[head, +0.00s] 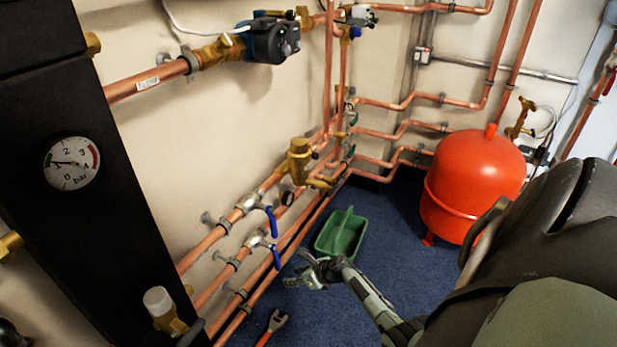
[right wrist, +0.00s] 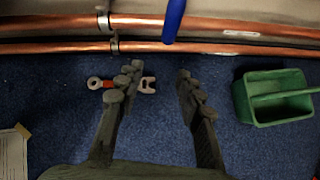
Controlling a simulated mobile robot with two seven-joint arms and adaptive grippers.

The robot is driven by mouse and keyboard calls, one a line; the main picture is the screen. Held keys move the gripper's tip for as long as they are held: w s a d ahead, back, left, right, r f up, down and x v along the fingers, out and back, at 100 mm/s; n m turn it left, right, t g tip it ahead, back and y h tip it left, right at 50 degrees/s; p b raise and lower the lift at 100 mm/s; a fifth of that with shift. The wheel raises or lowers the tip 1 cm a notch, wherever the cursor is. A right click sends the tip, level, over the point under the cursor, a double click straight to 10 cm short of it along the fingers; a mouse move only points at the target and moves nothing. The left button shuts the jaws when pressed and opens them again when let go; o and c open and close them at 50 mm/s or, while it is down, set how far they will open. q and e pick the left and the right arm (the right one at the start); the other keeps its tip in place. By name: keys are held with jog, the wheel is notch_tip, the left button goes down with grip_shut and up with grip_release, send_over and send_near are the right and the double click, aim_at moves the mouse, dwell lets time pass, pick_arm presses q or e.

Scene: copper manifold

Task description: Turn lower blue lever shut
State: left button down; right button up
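The lower blue lever (head: 276,257) hangs down from a valve on a copper pipe at the lower left of the wall. A second blue lever (head: 271,222) sits just above it on another pipe. My right gripper (head: 299,272) is just right of the lower lever, apart from it, over the floor. In the right wrist view my right gripper (right wrist: 158,79) has its fingers spread, with nothing between them. A blue lever (right wrist: 174,18), which looks like the lower one, shows at the top of that view, beyond the fingertips. My left gripper is not in view.
A green tub (head: 342,236) stands on the blue floor, right of the pipes. A wrench (head: 272,325) lies on the floor below the gripper. A red tank (head: 472,185) stands further right. Copper pipes run along the wall. A black panel with a gauge (head: 72,163) is at left.

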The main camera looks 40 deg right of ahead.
jog(key=s, duration=0.5)
jog(key=shift+d, duration=0.4)
jog(key=shift+s, duration=0.1)
